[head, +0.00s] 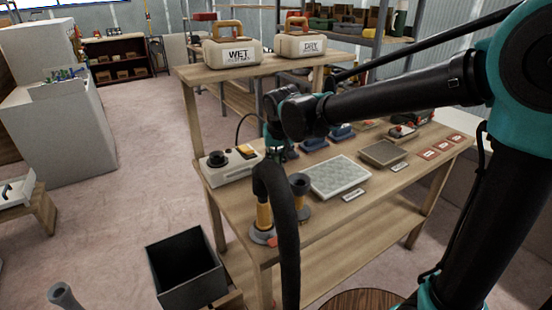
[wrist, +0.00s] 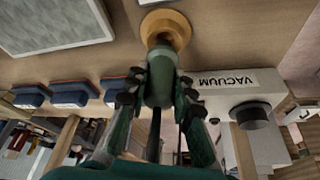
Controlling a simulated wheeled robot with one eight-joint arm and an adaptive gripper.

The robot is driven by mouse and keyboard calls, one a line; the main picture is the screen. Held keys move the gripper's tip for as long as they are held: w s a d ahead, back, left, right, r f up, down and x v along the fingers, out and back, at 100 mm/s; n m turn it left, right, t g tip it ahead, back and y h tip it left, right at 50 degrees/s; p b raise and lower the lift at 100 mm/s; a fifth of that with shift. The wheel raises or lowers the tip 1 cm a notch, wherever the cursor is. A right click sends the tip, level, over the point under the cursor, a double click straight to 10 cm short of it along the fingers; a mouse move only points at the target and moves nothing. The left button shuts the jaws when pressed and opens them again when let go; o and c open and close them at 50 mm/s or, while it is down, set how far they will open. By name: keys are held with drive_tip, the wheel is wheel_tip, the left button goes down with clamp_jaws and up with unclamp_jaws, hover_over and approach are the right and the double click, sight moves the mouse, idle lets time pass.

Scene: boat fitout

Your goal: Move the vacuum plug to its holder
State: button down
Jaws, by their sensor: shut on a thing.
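In the wrist view my gripper (wrist: 159,92) is shut on a grey-green cylindrical plug (wrist: 158,78), which I take to be the vacuum plug. The plug's far end lines up with a tan ring (wrist: 174,24) at the bench top; whether it is inside the ring or just short of it, I cannot tell. In the head view my gripper (head: 272,145) is above the bench's left end, and its fingers and the plug are mostly hidden. A white unit labelled VACUUM (wrist: 240,82) is beside the plug; in the head view the white unit (head: 232,172) has a black knob.
A thick dark hose (head: 284,225) hangs in front of the bench (head: 335,225). Yellow-shafted grey fittings (head: 301,186) stand near the bench's front left edge. A pale tray (head: 340,177) lies to the right. A black open bin (head: 185,268) is on the floor.

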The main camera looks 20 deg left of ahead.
drive_tip(key=shift+f, duration=1.15)
drive_tip(key=c, duration=1.2)
unclamp_jaws()
drive_tip(key=shift+r, duration=0.15)
